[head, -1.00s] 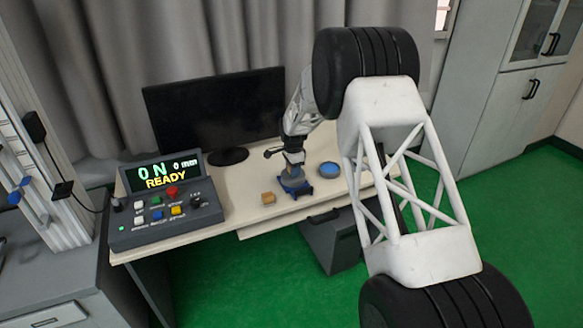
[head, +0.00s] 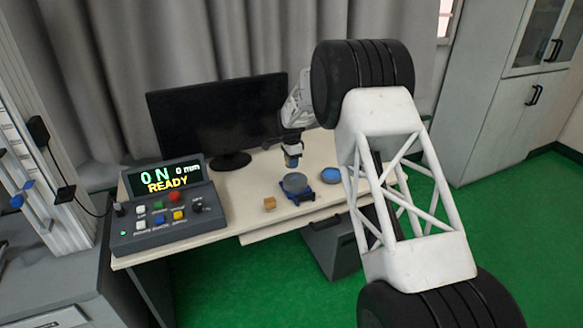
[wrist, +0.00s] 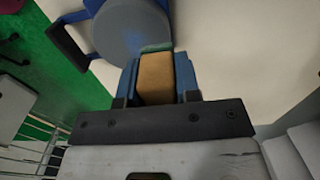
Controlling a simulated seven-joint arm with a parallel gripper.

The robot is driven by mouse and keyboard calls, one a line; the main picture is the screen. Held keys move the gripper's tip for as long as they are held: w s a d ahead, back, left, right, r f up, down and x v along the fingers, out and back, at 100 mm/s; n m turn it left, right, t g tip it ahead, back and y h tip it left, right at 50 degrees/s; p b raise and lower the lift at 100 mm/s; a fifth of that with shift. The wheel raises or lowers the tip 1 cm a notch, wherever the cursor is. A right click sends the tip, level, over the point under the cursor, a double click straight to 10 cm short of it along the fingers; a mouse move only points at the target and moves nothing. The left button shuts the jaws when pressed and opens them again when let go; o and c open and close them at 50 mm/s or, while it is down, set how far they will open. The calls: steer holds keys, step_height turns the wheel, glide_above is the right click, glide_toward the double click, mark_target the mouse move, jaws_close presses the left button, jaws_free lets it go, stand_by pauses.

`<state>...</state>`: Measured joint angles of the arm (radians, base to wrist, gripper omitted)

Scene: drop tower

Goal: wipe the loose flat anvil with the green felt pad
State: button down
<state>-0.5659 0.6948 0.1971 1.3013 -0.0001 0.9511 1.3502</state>
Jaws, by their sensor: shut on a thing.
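The flat anvil (head: 295,183) looks like a round grey disc in a blue holder with dark side handles, on the desk. It also shows at the top of the wrist view (wrist: 130,28). My gripper (head: 292,160) is above it, with a visible gap in the head view. In the wrist view, my blue fingers (wrist: 159,70) are shut on a tan block (wrist: 156,78). The green felt pad (wrist: 157,48) shows as a thin green edge at the block's far end, by the disc's rim. The pad's underside is hidden.
A small tan block (head: 269,204) lies left of the anvil and a blue round dish (head: 331,174) lies to its right. A control box (head: 167,208) reading READY stands at the left, a dark monitor (head: 218,122) behind. The desk's front edge (head: 245,238) is near.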

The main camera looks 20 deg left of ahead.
steer(key=shift+r, duration=2.2)
steer(key=s+a+f, duration=0.3)
steer(key=s+a, duration=0.7)
steer(key=s, duration=0.1)
steer(key=shift+s+a, duration=0.3)
steer(key=shift+s, duration=0.1)
glide_above(256, 194)
steer(key=shift+f, duration=3.1)
steer(key=shift+s+f, duration=0.1)
steer(key=shift+f, duration=1.8)
